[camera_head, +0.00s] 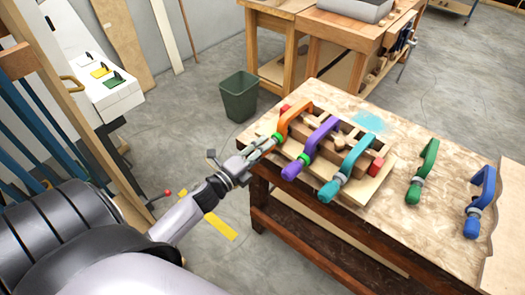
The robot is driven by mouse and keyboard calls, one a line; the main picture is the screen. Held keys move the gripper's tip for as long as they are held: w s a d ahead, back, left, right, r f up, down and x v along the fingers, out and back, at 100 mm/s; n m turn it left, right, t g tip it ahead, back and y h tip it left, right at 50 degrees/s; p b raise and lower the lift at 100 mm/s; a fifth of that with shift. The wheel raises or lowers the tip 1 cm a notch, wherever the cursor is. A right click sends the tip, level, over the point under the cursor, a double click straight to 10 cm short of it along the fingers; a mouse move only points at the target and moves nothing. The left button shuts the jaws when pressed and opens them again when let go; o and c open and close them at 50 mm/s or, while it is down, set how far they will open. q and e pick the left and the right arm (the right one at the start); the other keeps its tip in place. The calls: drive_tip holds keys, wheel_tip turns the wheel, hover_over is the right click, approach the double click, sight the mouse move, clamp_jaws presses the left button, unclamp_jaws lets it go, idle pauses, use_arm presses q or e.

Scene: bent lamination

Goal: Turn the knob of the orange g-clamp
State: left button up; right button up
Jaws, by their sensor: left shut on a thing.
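The orange g-clamp (294,113) is the leftmost of three clamps set over a wooden block form (351,151) on the workbench. Its frame arches over the form, with a green part (278,138) at its lower end. My left gripper (268,143) reaches in from the left at the bench edge and is shut at the near end of this clamp. The gripper's fingers hide the clamp's knob. My right gripper is not in the picture.
A purple clamp (319,132) and a teal clamp (358,152) stand just right of the orange one. Green (423,170) and blue (482,200) clamps lie farther right on the workbench (436,235). A dark green bin (239,97) stands on the floor behind.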

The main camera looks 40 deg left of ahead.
use_arm(q)
drive_tip(key=m+b, duration=0.2)
drive_tip(key=m, duration=0.3)
drive_tip(key=shift+m, duration=0.3)
drive_tip(key=shift+r+m+b, duration=0.1)
drive_tip(key=shift+m+b, duration=0.65)
drive_tip(key=shift+m, duration=1.05)
drive_tip(key=o, duration=1.1)
drive_tip(key=shift+o, duration=0.2)
drive_tip(key=s+a, duration=0.1)
drive_tip(key=s, duration=1.1)
drive_tip(key=shift+a, duration=0.3)
